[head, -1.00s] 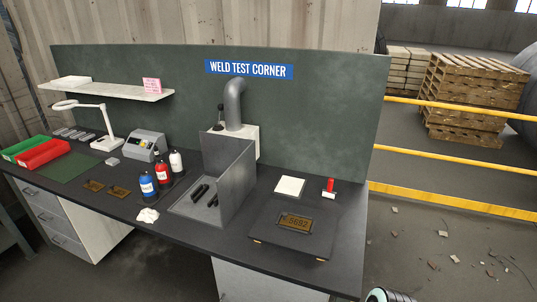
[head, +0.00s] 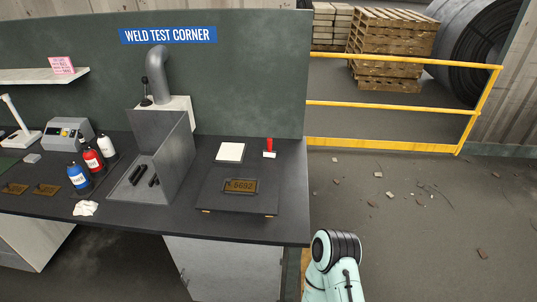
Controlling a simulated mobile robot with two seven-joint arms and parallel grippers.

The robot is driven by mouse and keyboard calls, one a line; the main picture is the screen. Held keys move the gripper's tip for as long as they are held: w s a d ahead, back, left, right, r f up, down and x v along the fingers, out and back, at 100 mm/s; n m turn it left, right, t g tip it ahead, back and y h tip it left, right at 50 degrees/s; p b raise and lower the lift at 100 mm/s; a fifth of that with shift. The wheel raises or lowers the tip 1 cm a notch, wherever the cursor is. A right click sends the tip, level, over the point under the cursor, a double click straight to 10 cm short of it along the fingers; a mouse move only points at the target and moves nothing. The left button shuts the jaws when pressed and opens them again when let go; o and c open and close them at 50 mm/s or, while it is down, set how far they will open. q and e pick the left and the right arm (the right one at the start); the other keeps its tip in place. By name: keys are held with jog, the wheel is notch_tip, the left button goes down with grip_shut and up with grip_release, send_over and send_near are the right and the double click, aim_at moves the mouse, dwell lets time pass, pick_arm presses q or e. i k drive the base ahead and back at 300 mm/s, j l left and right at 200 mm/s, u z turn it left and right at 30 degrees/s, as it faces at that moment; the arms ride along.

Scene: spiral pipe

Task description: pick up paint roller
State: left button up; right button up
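A small tool with a red handle and a white head (head: 269,148), which looks like the paint roller, lies on the dark workbench (head: 230,222) near its right end. It is just right of a white square pad (head: 230,152) and behind a dark flat plate with a brass tag reading 5692 (head: 240,186). Nothing is touching the roller's handle. Part of my arm, mint green with a black joint, shows at the bottom, right of the bench. Neither gripper is in view.
A grey metal booth (head: 178,165) with dark pieces inside stands left of the pad. Blue, red and white bottles (head: 92,160) stand farther left. A green back panel (head: 260,70) rises behind the bench. Yellow rails (head: 400,106) and debris-strewn floor lie to the right.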

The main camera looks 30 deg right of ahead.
aim_at(268, 153)
jog(key=k, duration=0.5)
jog(key=k+u, duration=0.15)
jog(key=u, duration=1.1)
jog(key=l+u, duration=0.15)
jog(key=u, duration=0.25)
jog(key=l+u, duration=0.15)
jog(key=u, duration=0.2)
jog(key=k+l+u, duration=0.1)
jog(key=u, duration=0.3)
jog(key=k+l, duration=0.3)
jog(key=l, duration=0.15)
jog(key=k+l, duration=0.25)
jog(key=l, duration=0.25)
jog(key=k+l, duration=0.3)
jog(key=l, duration=0.15)
jog(key=k+l, duration=0.25)
jog(key=l, duration=0.2)
jog(key=k+l, duration=0.3)
jog(key=l, duration=0.15)
jog(key=k+l, duration=0.25)
jog(key=l, duration=0.25)
jog(key=k+l, duration=0.3)
jog(key=l, duration=0.15)
jog(key=k+l, duration=0.25)
jog(key=l, duration=0.2)
